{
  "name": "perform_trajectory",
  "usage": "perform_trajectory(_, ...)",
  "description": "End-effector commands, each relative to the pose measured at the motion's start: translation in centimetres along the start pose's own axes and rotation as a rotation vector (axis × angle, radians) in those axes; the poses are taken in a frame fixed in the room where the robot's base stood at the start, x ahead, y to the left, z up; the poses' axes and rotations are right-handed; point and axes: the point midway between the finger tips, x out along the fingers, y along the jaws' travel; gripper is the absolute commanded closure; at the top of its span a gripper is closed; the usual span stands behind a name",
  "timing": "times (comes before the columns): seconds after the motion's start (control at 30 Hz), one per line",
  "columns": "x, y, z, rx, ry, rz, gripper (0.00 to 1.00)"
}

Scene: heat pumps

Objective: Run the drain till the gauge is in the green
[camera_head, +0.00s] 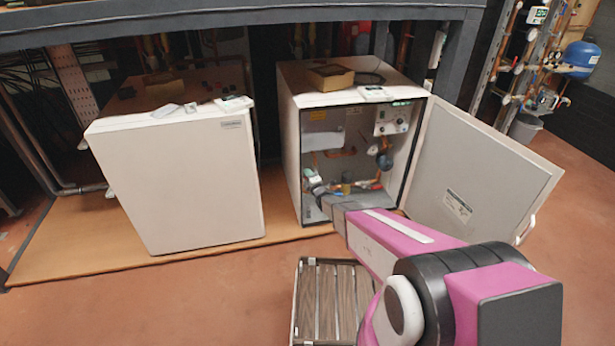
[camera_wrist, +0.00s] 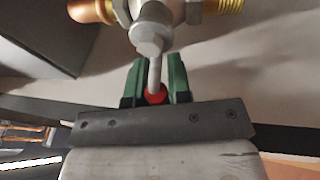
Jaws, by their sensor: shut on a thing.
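My gripper (camera_wrist: 157,62) has its two green fingers on either side of a grey valve lever (camera_wrist: 154,76) with a red end (camera_wrist: 156,97). The lever hangs from a metal valve (camera_wrist: 152,33) with a copper pipe (camera_wrist: 92,9) on its left and a brass threaded end (camera_wrist: 224,6) on its right. In the head view, my arm reaches to the lower left inside of the open heat pump cabinet (camera_head: 289,130). My fingers are hard to make out there.
The open cabinet door (camera_head: 490,165) stands out to the right of my arm. A closed white cabinet (camera_head: 185,185) stands to the left. A slatted crate (camera_head: 300,300) is on the floor in front.

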Motion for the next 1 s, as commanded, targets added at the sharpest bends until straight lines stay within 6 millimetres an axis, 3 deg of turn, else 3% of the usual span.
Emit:
perform_trajectory(0.27, 0.0, 0.1, 0.0, 0.006, -0.002, 0.002, 1.00)
perform_trajectory(0.3, 0.0, 0.1, 0.0, 0.006, -0.002, 0.002, 0.69)
perform_trajectory(0.33, 0.0, 0.1, 0.0, 0.006, -0.001, 0.002, 0.59)
perform_trajectory(0.37, 0.0, 0.1, 0.0, 0.005, -0.001, 0.002, 0.57)
perform_trajectory(0.77, -0.6, 0.1, 0.0, 0.002, -0.001, 0.001, 0.57)
perform_trajectory(1.0, -3.6, 0.1, 0.0, 0.003, -0.002, 0.000, 0.57)
